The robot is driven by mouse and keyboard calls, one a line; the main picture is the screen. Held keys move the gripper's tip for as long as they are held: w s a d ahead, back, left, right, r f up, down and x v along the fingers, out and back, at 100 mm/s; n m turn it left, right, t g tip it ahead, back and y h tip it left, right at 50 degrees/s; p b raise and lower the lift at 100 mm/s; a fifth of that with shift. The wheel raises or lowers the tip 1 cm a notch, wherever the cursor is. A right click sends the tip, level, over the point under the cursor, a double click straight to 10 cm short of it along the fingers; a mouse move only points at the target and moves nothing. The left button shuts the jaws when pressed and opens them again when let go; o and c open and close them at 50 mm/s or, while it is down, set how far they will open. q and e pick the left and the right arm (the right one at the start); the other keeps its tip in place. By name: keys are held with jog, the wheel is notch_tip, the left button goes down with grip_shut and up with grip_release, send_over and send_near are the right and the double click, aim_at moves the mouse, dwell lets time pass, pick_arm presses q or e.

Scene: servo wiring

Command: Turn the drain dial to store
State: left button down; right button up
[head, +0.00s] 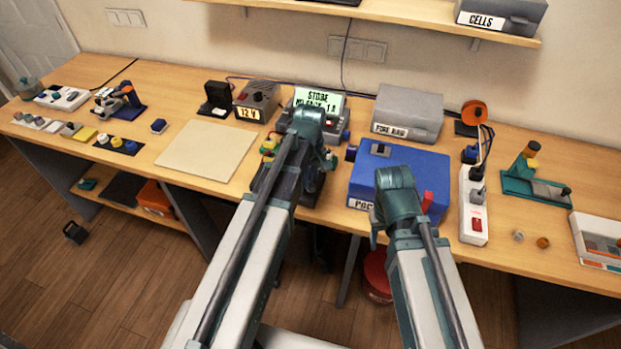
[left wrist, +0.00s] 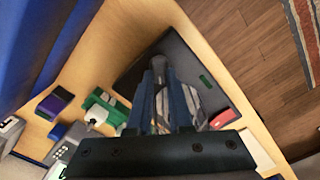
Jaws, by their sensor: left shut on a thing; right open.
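The display (head: 318,98) at the back centre reads "STORE" with a "1 A" line below, partly hidden by my left arm. My left gripper (head: 318,165) is over a dark unit in front of it. In the left wrist view, my left gripper (left wrist: 161,80) is shut on a small grey knob (left wrist: 158,62) on the dark unit (left wrist: 212,62), which I take to be the drain dial. The fingers hide most of it, and its pointer cannot be read. My right gripper (head: 392,205) is open above the blue box, its fingertips mostly hidden by the wrist.
The blue box (head: 420,165) stands right of my left gripper. A 12 V supply (head: 257,97), a grey case (head: 408,112) and a white power strip (head: 473,205) stand around. Green connectors (left wrist: 105,105) lie beside the dark unit. The pale mat (head: 205,150) is clear.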

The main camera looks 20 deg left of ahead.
pick_arm(q)
jog(key=shift+n, duration=0.7)
jog(key=shift+s, duration=0.1)
jog(key=c, duration=0.8)
grip_release()
notch_tip(320, 180, up, 14)
jog(key=p, duration=1.4)
jog(key=shift+f, duration=0.15)
